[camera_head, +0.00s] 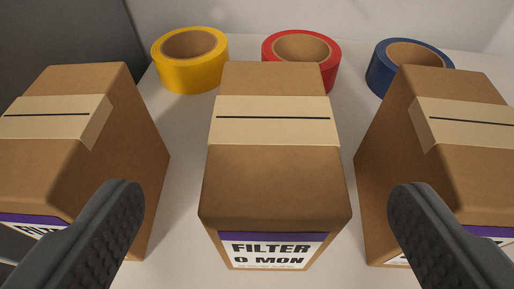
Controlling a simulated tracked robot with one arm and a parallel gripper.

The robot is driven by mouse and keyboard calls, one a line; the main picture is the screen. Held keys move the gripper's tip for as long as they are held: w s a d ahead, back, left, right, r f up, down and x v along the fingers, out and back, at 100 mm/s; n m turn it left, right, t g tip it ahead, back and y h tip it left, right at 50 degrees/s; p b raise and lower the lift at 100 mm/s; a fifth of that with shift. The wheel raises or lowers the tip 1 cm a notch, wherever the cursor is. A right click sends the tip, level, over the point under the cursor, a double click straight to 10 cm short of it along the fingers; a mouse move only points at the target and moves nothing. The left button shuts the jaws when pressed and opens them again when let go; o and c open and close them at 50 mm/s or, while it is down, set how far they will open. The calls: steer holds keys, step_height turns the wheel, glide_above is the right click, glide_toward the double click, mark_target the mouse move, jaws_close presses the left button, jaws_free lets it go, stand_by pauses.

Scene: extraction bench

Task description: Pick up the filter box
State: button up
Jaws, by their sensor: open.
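A brown cardboard filter box (274,180) stands upright in the middle of the camera_head view. It has a tan tape strip with a black line across its top and a white and purple label reading "FILTER" and "O MON" on its near face. My gripper (265,205) is open and empty, with one dark ribbed finger on each side of this box. Clear gaps show between the fingers and the box in the picture. I cannot tell how far down beside the box the fingertips are.
Similar taped boxes stand at left (70,160) and right (440,165), partly covered by my fingers. Behind are yellow (200,72), red (325,71) and blue (380,72) tape rolls on a white surface (180,125). A grey panel (65,35) rises at the back left.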

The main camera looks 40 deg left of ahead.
mark_target(277, 146)
steer(key=shift+d+x, duration=0.25)
steer(key=shift+x, duration=4.05)
steer(key=shift+w, duration=0.15)
steer(key=c, duration=1.5)
